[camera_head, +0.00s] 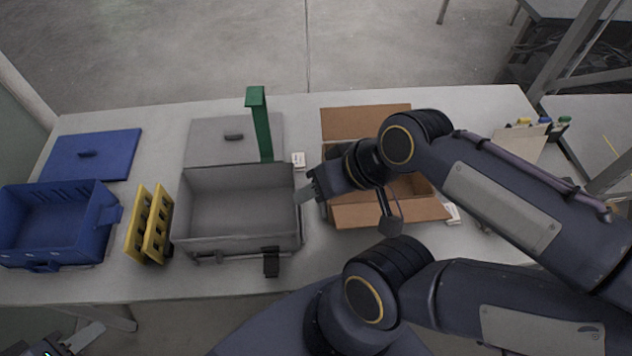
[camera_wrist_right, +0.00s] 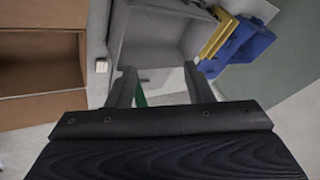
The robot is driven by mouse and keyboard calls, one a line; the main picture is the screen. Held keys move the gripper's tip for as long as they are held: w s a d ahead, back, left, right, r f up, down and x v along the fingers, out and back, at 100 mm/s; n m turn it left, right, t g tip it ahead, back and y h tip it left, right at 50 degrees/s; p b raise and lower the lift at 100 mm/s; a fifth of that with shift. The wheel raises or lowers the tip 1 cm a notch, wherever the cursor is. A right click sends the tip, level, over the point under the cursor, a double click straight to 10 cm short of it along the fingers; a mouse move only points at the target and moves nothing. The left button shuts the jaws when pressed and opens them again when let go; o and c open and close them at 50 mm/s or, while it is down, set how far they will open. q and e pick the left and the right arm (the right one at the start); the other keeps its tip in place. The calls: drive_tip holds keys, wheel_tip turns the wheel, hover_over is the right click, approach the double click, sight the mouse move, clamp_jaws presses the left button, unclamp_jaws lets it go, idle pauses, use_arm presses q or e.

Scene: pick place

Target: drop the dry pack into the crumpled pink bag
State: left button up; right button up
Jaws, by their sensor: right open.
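I see no crumpled pink bag in either view. A small white item (camera_head: 298,160) lies on the table between the grey crate and the cardboard box, and a small white item shows in the right wrist view (camera_wrist_right: 101,66). Another white item (camera_head: 452,213) lies right of the cardboard box. I cannot tell whether either is the dry pack. My right gripper (camera_head: 306,190) is over the gap between crate and box; its fingers (camera_wrist_right: 160,88) are apart with nothing between them. My left gripper (camera_head: 72,342) is at the bottom left, partly cut off, its jaws unclear.
The open grey crate (camera_head: 182,215) stands mid-table with a green upright post (camera_head: 261,125) behind it. An open cardboard box (camera_head: 385,213) is partly hidden by my right arm. A blue crate (camera_head: 60,256), blue lid (camera_head: 110,152) and yellow rack (camera_head: 150,225) are left.

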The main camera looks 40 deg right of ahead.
drive_tip(key=w+d+m+g, duration=0.1)
drive_tip(key=w+d+g, duration=0.3)
drive_tip(key=w, duration=0.7)
drive_tip(key=m+g+h+b, duration=0.2)
drive_tip(key=m+g, duration=0.1)
hover_over(298, 159)
drive_tip(key=s, duration=0.2)
wheel_tip(298, 159, down, 13)
drive_tip(key=shift+g, duration=0.6)
drive_tip(key=w+f, duration=0.1)
drive_tip(key=f, duration=0.2)
drive_tip(key=w+f, duration=0.1)
drive_tip(key=f, duration=0.2)
drive_tip(key=w+d+f, duration=0.1)
drive_tip(key=f, duration=0.2)
drive_tip(key=shift+w, duration=0.35)
drive_tip(key=f+b, duration=0.2)
drive_tip(key=shift+s+a+f+m, duration=0.2)
drive_tip(key=shift+f+m, duration=0.1)
drive_tip(key=shift+f, duration=0.1)
drive_tip(key=b+x, duration=0.1)
drive_tip(key=x, duration=0.2)
drive_tip(key=b+x, duration=0.1)
drive_tip(key=x, duration=0.1)
drive_tip(key=shift+w+d+f+b, duration=0.15)
drive_tip(key=shift+d+f+b, duration=0.15)
drive_tip(key=c, duration=0.8)
drive_tip(key=shift+r, duration=0.1)
